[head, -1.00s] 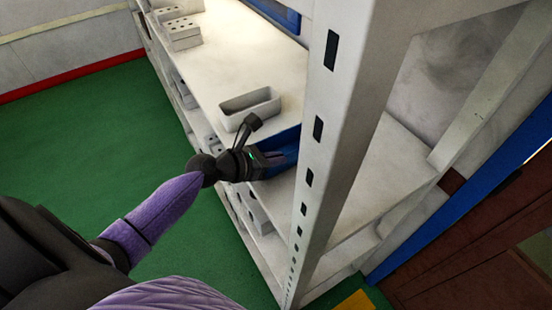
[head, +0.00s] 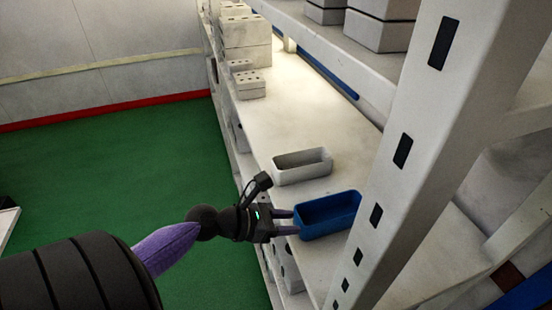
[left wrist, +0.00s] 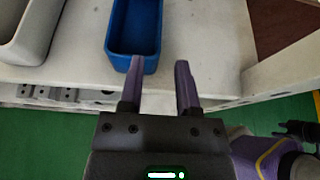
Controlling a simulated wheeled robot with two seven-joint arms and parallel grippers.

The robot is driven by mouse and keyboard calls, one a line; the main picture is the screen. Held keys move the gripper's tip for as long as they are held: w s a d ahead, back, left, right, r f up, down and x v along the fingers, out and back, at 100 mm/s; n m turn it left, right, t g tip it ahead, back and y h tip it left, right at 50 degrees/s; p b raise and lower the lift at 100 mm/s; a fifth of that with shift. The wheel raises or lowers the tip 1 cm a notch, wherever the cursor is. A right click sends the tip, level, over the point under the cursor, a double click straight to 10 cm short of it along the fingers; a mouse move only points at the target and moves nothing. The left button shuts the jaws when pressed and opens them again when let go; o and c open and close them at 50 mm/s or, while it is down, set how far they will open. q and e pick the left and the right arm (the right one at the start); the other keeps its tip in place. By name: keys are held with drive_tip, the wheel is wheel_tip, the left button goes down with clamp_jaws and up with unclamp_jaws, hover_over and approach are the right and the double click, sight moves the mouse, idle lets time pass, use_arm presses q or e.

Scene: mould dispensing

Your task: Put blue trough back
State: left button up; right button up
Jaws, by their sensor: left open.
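The blue trough (head: 328,215) is an open, empty box standing upright on the pale shelf, beside the rack post. Its near end also shows in the left wrist view (left wrist: 133,62). My left gripper (head: 284,222) is open at the trough's near left end. Nothing is held between the fingers. I cannot tell whether a finger touches the trough.
A grey-white trough (head: 302,167) stands just behind the blue one on the shelf (head: 290,125). Grey mould blocks (head: 245,45) are stacked farther back. A perforated white post (head: 415,130) rises close to the blue trough's right. Green floor (head: 130,150) lies open at left.

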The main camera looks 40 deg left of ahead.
use_arm(q)
drive_tip(key=s+a+f+m+g+y, duration=0.25)
drive_tip(key=s+f+m, duration=0.3)
drive_tip(key=f, duration=0.45)
drive_tip(key=s+a+f+m+g+y, duration=0.1)
drive_tip(key=s+f+m+g+y, duration=0.2)
drive_tip(key=s+f+m, duration=0.55)
drive_tip(key=s+d+f+m+g, duration=0.2)
drive_tip(key=s+d+f+m, duration=0.3)
drive_tip(key=s+f+m, duration=0.2)
drive_tip(key=s+d+f+m+g+y, duration=0.1)
drive_tip(key=s+d+f+m+g, duration=0.2)
drive_tip(key=s+d+f+m, duration=0.3)
drive_tip(key=s+f+m, duration=0.1)
drive_tip(key=s+m, duration=0.1)
drive_tip(key=m, duration=0.3)
drive_tip(key=shift+f, duration=0.2)
